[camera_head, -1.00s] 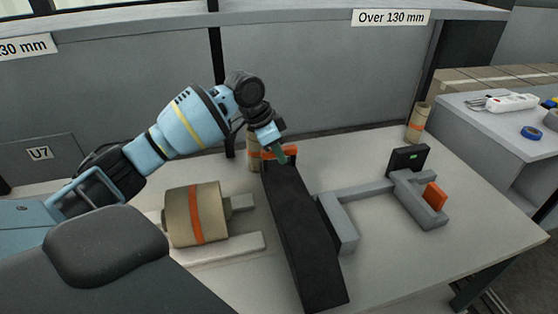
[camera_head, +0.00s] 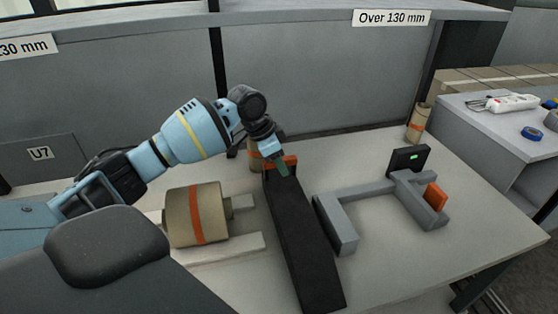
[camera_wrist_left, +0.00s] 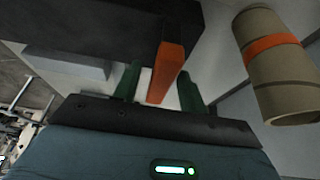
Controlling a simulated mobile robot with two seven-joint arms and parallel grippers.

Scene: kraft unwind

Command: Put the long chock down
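The long chock, a long dark bar (camera_head: 305,245), lies lengthwise across the worktable (camera_head: 400,270), with an orange tab (camera_head: 291,161) at its far end. My left gripper (camera_head: 281,168) is at that tab. In the left wrist view the green fingers (camera_wrist_left: 158,88) stand on either side of the orange tab (camera_wrist_left: 166,72), with a gap at the left finger, so the gripper looks open. The dark bar (camera_wrist_left: 110,25) crosses the top of that view. Whether the bar's whole underside touches the table is hidden. My right gripper is not in view.
A tan roll with an orange band (camera_head: 195,215) sits on a pale stand left of the bar. A grey bracket (camera_head: 345,225) stands close on its right. Small tan rolls stand behind the gripper (camera_head: 254,158) and at the back right (camera_head: 418,125). The front right tabletop is clear.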

